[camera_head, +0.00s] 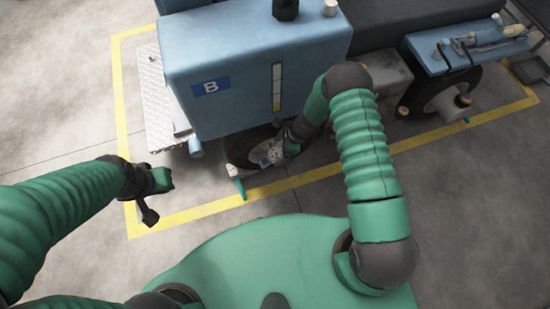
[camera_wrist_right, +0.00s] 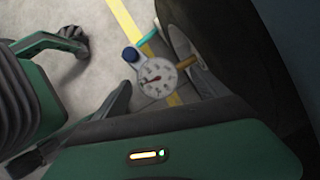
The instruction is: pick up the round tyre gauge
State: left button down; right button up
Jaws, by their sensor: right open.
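The round tyre gauge (camera_wrist_right: 157,76) has a white dial with a red needle, and shows beyond my right gripper's fingers in the right wrist view. A blue knob (camera_wrist_right: 131,54) sits beside it and a brass-coloured stem (camera_wrist_right: 187,62) runs toward the wheel. In the head view my right gripper (camera_head: 279,150) is low by the wheel under the blue machine and partly covers the gauge (camera_head: 266,156). My right gripper is open, with no grip on the gauge seen. My left gripper (camera_head: 153,193) hangs over the floor at left; its jaw state is unclear.
The blue machine (camera_head: 240,70) marked B stands just behind the gauge. A dark wheel (camera_head: 240,145) is beside it. A teal-ended part (camera_head: 240,187) sticks out at the wheel. A yellow line (camera_head: 180,213) marks the floor, which is clear at left.

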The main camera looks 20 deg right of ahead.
aim_at(276, 154)
jog(key=x, duration=0.1)
jog(key=b+x, duration=0.1)
jog(key=x, duration=0.1)
jog(key=b+x, duration=0.1)
jog(key=shift+s+f, duration=0.2)
jog(key=shift+f, duration=0.25)
jog(key=shift+a+f, duration=0.15)
jog(key=c, duration=1.7)
jog(key=shift+c, duration=0.6)
jog(key=shift+r, duration=0.3)
